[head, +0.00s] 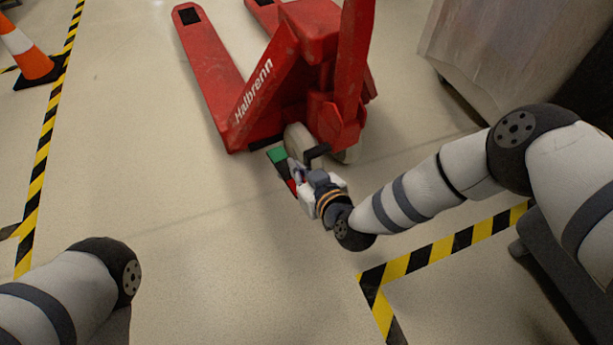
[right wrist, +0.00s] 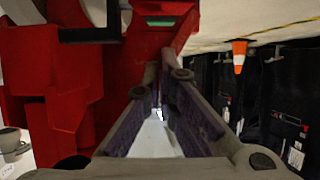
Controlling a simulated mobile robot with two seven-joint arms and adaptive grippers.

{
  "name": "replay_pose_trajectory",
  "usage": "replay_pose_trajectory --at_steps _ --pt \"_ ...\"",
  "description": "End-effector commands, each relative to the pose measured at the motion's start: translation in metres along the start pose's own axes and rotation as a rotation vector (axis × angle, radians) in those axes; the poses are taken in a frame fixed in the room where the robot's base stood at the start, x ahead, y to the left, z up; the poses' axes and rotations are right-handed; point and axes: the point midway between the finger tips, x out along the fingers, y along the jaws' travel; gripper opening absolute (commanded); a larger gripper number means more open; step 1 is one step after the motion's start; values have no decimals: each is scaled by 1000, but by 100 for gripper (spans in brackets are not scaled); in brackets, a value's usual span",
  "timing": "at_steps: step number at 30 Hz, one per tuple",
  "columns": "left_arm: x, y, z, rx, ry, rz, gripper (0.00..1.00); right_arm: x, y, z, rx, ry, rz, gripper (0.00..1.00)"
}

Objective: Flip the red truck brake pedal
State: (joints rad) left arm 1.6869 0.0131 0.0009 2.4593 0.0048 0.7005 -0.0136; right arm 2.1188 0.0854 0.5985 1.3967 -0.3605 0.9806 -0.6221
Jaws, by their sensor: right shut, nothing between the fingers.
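The red pallet truck (head: 265,85), marked "Halbrenn", stands on the floor at the top centre of the head view. A small green patch (head: 277,154) shows low at its near end, beside my right gripper (head: 296,170). In the right wrist view, a green patch (right wrist: 162,21) sits on a red plate, likely the brake pedal (right wrist: 150,42), just beyond the fingers. My right gripper (right wrist: 165,78) is shut and empty. I cannot tell whether its tips touch the red plate. The gripper partly hides the pedal in the head view. My left gripper is out of view.
An orange and white cone (head: 27,55) stands at the upper left, near yellow-black floor tape (head: 40,150). A covered cart (head: 490,45) stands at the upper right. More tape (head: 440,248) crosses the lower right. The floor left of the truck is clear.

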Motion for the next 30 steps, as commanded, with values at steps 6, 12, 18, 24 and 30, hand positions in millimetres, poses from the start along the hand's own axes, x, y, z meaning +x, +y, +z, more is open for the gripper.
replay_pose_trajectory --at_steps 6,12,18,24,30 --pt "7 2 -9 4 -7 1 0 6 1 25 0 -1 1 0" --pt "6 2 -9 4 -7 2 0 5 0 25 -1 1 1 0" --pt "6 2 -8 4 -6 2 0 4 0 28 -2 -1 0 0" --pt "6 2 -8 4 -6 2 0 3 -1 56 -2 -4 -2 0" --pt "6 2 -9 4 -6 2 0 4 1 60 0 -4 1 0"
